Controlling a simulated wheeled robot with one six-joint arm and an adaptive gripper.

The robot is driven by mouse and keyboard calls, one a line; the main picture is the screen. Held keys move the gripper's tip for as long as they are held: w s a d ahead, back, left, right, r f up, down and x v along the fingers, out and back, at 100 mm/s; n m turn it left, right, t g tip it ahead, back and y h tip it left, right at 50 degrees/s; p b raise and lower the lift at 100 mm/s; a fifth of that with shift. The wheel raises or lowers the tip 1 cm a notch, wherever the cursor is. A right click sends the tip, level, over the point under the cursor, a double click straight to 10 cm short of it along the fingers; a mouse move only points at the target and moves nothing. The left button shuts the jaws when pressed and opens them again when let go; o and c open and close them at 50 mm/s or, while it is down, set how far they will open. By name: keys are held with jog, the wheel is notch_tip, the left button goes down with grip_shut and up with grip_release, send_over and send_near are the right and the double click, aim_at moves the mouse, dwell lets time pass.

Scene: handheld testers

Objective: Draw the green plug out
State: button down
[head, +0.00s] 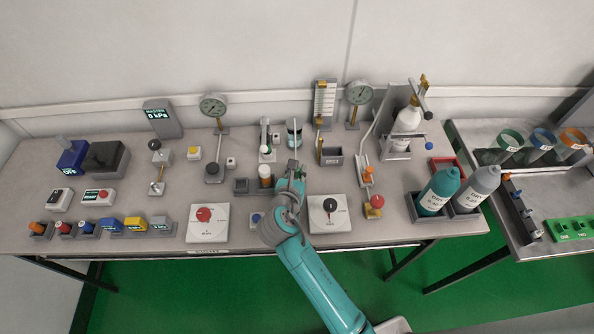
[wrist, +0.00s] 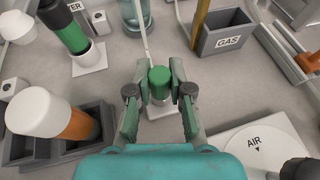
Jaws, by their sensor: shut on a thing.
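The green plug (wrist: 159,76) stands upright in a pale grey fitting (wrist: 160,101) on a small white base in the middle of the wrist view. A thin white tube or rod rises behind it. My gripper (wrist: 160,70) has one finger on each side of the plug and is shut on it. In the head view my gripper (head: 291,172) reaches over the middle of the bench and hides the plug and fitting. The plug appears seated in the fitting; how deep it goes is hidden.
An orange cylinder with a white cap (wrist: 65,117) stands close left in a dark tray (wrist: 92,115). A glass jar (wrist: 134,12) is behind. A grey GAS box (wrist: 228,40) and the AIR plate (wrist: 249,143) are right.

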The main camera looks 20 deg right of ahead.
jog(key=shift+r, duration=2.55)
